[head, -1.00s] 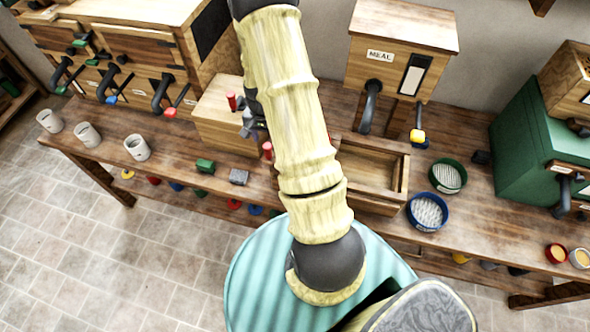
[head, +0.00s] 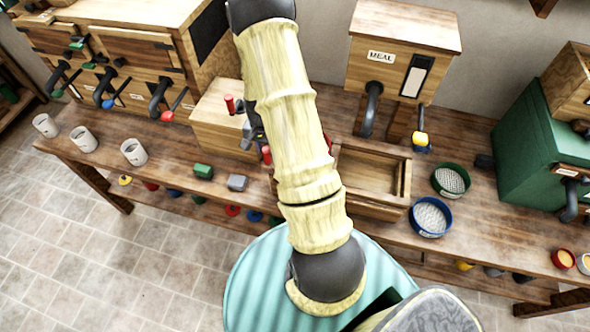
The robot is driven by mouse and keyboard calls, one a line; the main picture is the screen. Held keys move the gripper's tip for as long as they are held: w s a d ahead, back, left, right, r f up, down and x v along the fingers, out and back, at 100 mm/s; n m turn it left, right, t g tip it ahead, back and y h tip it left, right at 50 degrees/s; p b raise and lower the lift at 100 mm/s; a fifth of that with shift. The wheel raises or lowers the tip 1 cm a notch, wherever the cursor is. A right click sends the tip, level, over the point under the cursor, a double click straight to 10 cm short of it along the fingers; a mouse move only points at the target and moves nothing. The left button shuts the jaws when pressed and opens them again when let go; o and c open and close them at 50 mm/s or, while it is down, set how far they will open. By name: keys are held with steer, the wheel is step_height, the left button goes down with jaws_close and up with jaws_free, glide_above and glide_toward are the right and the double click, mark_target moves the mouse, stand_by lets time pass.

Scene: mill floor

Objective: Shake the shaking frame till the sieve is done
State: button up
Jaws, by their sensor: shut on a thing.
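A pale wooden box (head: 212,118) stands on the bench left of my arm, with a red upright peg (head: 229,104) at its back. I take it for the shaking frame but cannot be sure. A second red peg (head: 267,155) stands by its front right. Grey parts of my gripper (head: 248,132) show between these pegs, mostly hidden behind my arm. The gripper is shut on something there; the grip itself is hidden. A round sieve with a green rim (head: 437,189) and one with a blue rim (head: 414,224) sit on the bench to the right.
An open wooden tray (head: 406,182) sits below the MEAL hopper (head: 390,40). A green cabinet (head: 520,160) stands at right. The front left floor is clear.

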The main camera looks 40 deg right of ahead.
steer(key=s+d, duration=0.2)
steer(key=s, duration=0.1)
steer(key=s+d, duration=0.2)
steer(key=s, duration=0.1)
steer(key=s+d, duration=0.2)
steer(key=shift+s+d+b, duration=0.4)
steer(key=shift+w, duration=0.1)
